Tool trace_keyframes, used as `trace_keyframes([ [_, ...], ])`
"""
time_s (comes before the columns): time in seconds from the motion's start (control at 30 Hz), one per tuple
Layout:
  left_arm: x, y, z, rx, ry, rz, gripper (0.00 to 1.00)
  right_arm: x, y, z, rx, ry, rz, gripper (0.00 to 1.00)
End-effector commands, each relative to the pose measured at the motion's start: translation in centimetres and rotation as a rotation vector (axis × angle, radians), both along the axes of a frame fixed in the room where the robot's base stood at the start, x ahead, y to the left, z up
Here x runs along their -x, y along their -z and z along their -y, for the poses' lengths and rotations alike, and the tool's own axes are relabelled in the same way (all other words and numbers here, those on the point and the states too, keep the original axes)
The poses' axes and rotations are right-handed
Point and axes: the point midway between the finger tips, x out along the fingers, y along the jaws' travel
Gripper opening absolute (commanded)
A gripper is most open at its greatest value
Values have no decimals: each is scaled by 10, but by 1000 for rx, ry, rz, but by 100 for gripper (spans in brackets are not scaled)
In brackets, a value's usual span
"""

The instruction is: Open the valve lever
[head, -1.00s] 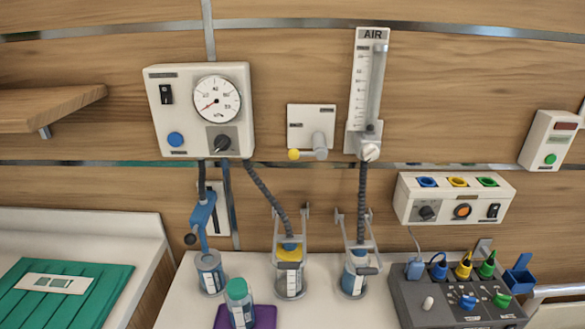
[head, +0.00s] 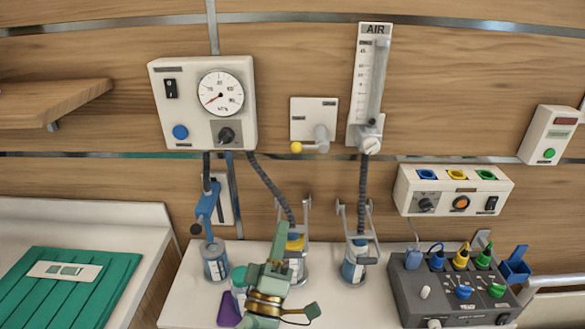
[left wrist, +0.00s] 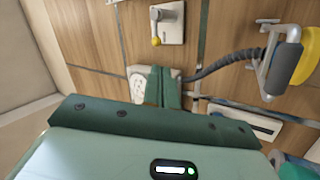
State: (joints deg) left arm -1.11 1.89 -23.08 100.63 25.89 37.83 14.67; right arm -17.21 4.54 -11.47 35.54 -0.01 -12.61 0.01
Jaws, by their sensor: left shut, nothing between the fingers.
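The valve is a small pale wall plate (head: 314,107) between the gauge box and the AIR flow meter. Its lever (head: 309,147) lies sideways, with a yellow knob (head: 296,147) at its left end. In the left wrist view the plate (left wrist: 173,12) and yellow knob (left wrist: 155,41) show at the top, beyond the fingers. My left gripper (head: 279,232) is green, points up, and is below the valve, apart from it. Its fingers (left wrist: 163,86) are shut and empty. It hides part of the middle jar and the teal-capped bottle. My right gripper is not in view.
The gauge box (head: 203,103) is left of the valve and the AIR flow meter (head: 369,88) right of it. A dark hose (head: 268,186) runs down to the jars. A grey device (head: 455,290) with coloured plugs stands at right.

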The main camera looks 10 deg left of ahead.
Motion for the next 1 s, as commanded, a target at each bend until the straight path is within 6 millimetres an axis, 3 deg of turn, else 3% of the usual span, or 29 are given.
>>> trace_keyframes([
  [0.53,-7,-12,-3,45,-4,25,0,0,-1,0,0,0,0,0],
  [1.0,-83,-63,-3,45,-4,25,0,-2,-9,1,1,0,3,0],
])
